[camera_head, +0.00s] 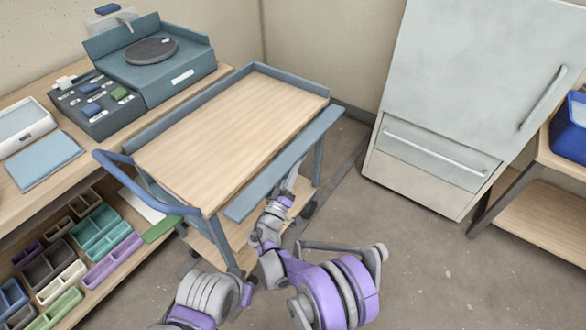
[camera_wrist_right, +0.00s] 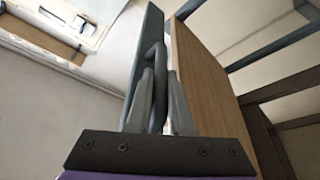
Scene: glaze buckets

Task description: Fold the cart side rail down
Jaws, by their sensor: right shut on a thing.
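The cart (camera_head: 225,130) has a light wooden top with raised blue-grey edges at the far and left sides. Its side rail (camera_head: 290,160) is a long blue-grey strip along the right side, leaning outward from the top. In the right wrist view, the rail (camera_wrist_right: 143,50) stands beside the wooden top's edge (camera_wrist_right: 205,85) with a gap between. My right gripper (camera_head: 289,188) is at the outer side of the rail. The right wrist view shows its fingers (camera_wrist_right: 160,85) shut on the rail's dark curved handle (camera_wrist_right: 157,65). My left gripper is out of view.
The cart's blue push handle (camera_head: 125,175) is at its left end. A workbench with a turntable unit (camera_head: 150,65) and bins (camera_head: 95,228) stands at left. A pale cabinet (camera_head: 450,90) stands at back right. Floor (camera_head: 430,260) is clear to the right of my right arm.

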